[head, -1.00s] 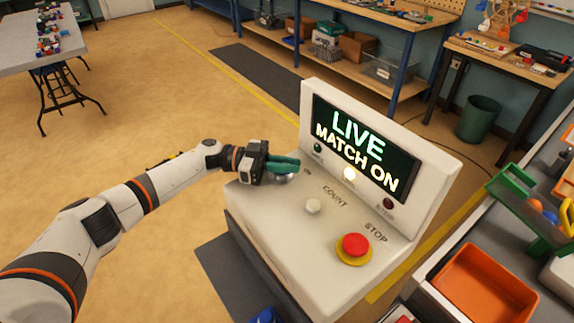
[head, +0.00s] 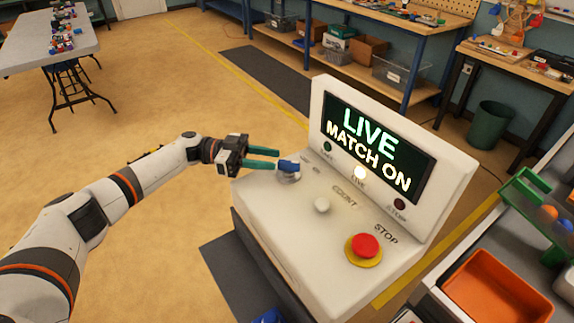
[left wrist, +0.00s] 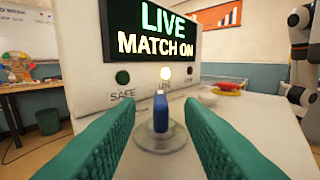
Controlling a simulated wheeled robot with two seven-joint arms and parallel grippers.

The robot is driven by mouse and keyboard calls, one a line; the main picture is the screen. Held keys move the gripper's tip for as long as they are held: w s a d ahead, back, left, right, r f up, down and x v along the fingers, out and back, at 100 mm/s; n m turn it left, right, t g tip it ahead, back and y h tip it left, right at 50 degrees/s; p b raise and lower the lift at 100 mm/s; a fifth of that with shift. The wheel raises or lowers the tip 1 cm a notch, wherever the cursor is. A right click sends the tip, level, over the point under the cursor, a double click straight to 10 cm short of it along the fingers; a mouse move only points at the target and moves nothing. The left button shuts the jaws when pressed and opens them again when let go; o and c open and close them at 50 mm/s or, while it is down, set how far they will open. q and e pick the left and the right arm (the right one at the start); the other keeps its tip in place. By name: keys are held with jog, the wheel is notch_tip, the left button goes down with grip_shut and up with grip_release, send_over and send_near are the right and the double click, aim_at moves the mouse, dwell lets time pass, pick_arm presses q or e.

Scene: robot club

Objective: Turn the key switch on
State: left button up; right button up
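The key switch (head: 289,169) has a blue key head on a round metal base, at the left of the white console's sloping top. In the left wrist view the blue key (left wrist: 160,112) stands upright between and beyond my fingers. My left gripper (head: 277,158) is open, its green fingers pointing at the key from the left; nothing is between the fingertips that I can see gripped. The console screen (head: 378,140) reads "LIVE MATCH ON", and the middle lamp (head: 361,172) is lit. My right gripper is not in view.
A red stop button (head: 365,246) on a yellow base and a white knob (head: 321,205) sit on the console (head: 270,215). An orange bin (head: 498,288) and a green-handled carrier (head: 530,190) stand on the right. Floor left of the console is open.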

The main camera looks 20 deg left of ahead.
pick_arm(q)
jog(key=a+b, duration=0.1)
jog(key=a, duration=0.3)
jog(key=shift+s+a, duration=0.2)
dwell(0.3)
